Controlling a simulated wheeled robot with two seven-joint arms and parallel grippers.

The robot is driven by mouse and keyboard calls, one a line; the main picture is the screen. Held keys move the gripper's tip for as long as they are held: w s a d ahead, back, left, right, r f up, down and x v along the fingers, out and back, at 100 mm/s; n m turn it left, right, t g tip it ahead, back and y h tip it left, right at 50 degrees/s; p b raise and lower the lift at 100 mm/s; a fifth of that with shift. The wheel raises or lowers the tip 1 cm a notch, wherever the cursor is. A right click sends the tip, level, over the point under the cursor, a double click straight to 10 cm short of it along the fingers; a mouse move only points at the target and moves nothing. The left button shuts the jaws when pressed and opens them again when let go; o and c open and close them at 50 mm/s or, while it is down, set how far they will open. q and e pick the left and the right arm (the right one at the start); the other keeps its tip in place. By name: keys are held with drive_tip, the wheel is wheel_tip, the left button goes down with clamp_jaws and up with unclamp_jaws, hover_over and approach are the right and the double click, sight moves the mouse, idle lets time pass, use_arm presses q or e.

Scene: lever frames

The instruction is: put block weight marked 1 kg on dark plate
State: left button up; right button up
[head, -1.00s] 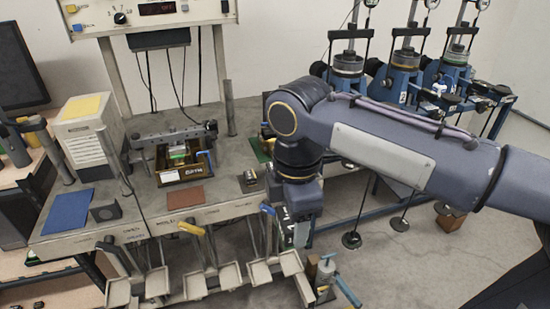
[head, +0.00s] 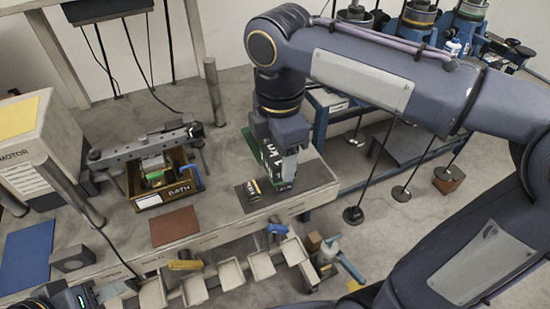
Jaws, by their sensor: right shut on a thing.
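The dark plate (head: 240,199) lies flat near the right end of the grey bench. A small dark block with a pale, yellowish label (head: 253,190) stands on its left part; its marking is too small to read. My right gripper (head: 283,182) points down over the plate's right part, just right of that block.
A bath tray (head: 150,200) under a grey bar, a brown mat (head: 174,226), a blue mat (head: 27,254) and a dark grey block (head: 72,258) are on the bench to the left. Small trays (head: 230,274) hang along the front edge. Stands with rods are behind right.

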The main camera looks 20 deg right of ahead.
drive_tip(key=w+d+f, duration=0.1)
drive_tip(key=d+f, duration=0.1)
drive_tip(key=d, duration=0.1)
drive_tip(key=w+d+f, duration=0.2)
drive_tip(key=d+f, duration=0.1)
drive_tip(key=d, duration=0.1)
drive_tip(key=w+d+f, duration=0.2)
drive_tip(key=d+f, duration=0.1)
drive_tip(key=shift+w+d+f+p, duration=0.15)
drive_tip(key=shift+w+p, duration=0.1)
drive_tip(key=shift+p, duration=0.05)
drive_tip(key=f, duration=0.3)
drive_tip(key=shift+w+d, duration=0.15)
drive_tip(key=shift+d, duration=0.15)
drive_tip(key=shift+f, duration=0.35)
drive_tip(key=shift+f, duration=0.2)
drive_tip(key=o, duration=1.8)
drive_tip(key=shift+c, duration=0.2)
